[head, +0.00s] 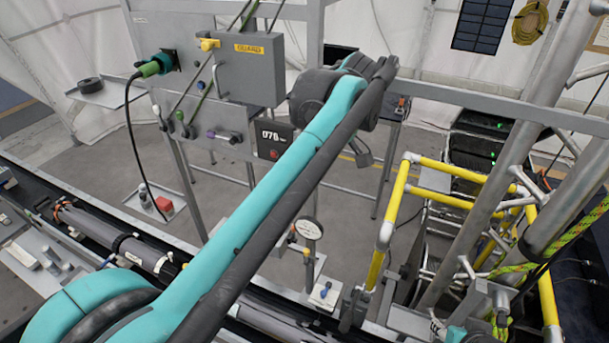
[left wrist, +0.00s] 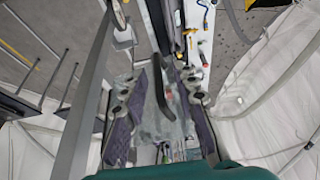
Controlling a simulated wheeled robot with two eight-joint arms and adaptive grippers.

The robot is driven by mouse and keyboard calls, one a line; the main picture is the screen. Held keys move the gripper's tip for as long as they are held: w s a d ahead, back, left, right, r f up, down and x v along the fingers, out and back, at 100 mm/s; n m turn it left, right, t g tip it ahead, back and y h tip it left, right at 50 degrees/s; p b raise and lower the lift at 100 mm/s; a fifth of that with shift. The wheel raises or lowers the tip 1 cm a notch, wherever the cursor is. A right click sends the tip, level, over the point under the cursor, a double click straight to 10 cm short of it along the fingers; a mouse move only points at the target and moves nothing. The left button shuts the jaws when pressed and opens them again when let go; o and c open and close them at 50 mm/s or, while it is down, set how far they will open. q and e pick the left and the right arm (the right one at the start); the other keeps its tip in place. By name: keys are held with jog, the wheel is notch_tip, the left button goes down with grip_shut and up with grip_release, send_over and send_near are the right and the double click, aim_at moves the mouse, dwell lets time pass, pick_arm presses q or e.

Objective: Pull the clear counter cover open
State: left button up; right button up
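The counter box (head: 273,139) is dark, with white digits that look like 076 and a red button. It hangs at the right end of the grey panel in the head view. I cannot make out a clear cover on it there. My left arm crosses the head view, and its fingers are hidden behind the arm's end. In the left wrist view my left gripper (left wrist: 161,76) is open, with purple-padded fingers apart. A dark curved bar shows between the fingers; I cannot tell whether it touches them. My right gripper is not clearly in view.
A grey guard box (head: 248,68) with a yellow label is on the panel left of my arm. Yellow railings (head: 392,215) and metal poles stand at right. A round gauge (head: 309,229) stands below my arm. Some grey floor (head: 225,178) is clear.

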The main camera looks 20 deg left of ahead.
pick_arm(q)
jog(key=shift+r, duration=0.1)
jog(key=v, duration=1.2)
pick_arm(e)
notch_tip(320, 180, down, 39)
jog(key=b, duration=3.9)
jog(key=shift+r, duration=0.1)
pick_arm(q)
jog(key=s+a+f+m+t+h, duration=0.1)
jog(key=s+f+m, duration=0.3)
jog(key=f, duration=1.9)
jog(key=s+a+f+m+t+h, duration=0.1)
jog(key=f+m, duration=0.6)
jog(key=f, duration=1.6)
jog(key=s+a+f+m+t+h, duration=0.2)
jog(key=s+f, duration=0.6)
jog(key=f, duration=1.6)
jog(key=shift+m+t, duration=1.4)
jog(key=shift+m, duration=0.5)
pick_arm(e)
jog(key=shift+r, duration=0.1)
pick_arm(q)
jog(key=shift+r, duration=0.1)
